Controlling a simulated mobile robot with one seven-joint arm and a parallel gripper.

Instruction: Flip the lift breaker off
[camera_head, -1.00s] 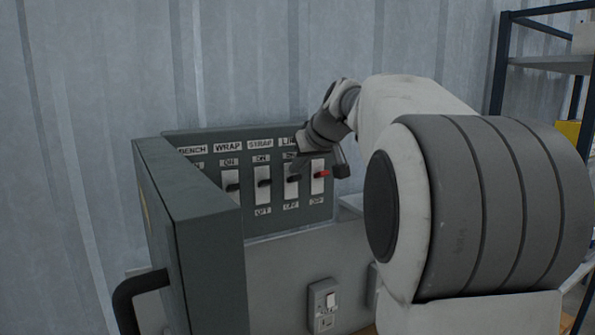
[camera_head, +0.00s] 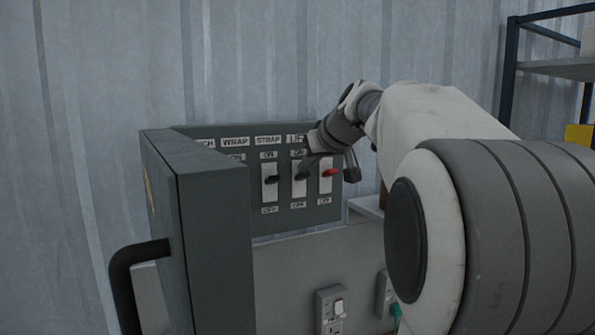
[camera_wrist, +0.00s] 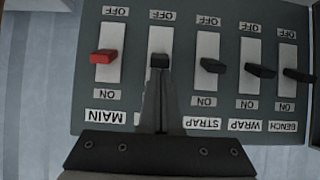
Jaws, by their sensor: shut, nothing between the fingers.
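The lift breaker is a black lever (camera_head: 301,177) on a white plate, between the strap breaker (camera_head: 271,180) and the red main lever (camera_head: 331,173). Its "LIFT" label is partly covered by my gripper in the head view. The wrist view shows the panel upside down, with the lift lever (camera_wrist: 159,60) directly beyond my fingertips. My gripper (camera_wrist: 159,75) is shut and empty, its fingers together in front of the lift plate. The tips appear at or touching the lever; contact is not clear. In the head view my gripper (camera_head: 306,168) covers part of the lever's surroundings.
The open grey cabinet door (camera_head: 205,230) with a black handle (camera_head: 125,275) stands at the left. Wall sockets (camera_head: 331,308) sit below the panel. The wrap (camera_wrist: 260,70) and bench (camera_wrist: 298,75) levers are beside the strap lever. A shelf rack (camera_head: 512,70) stands at right.

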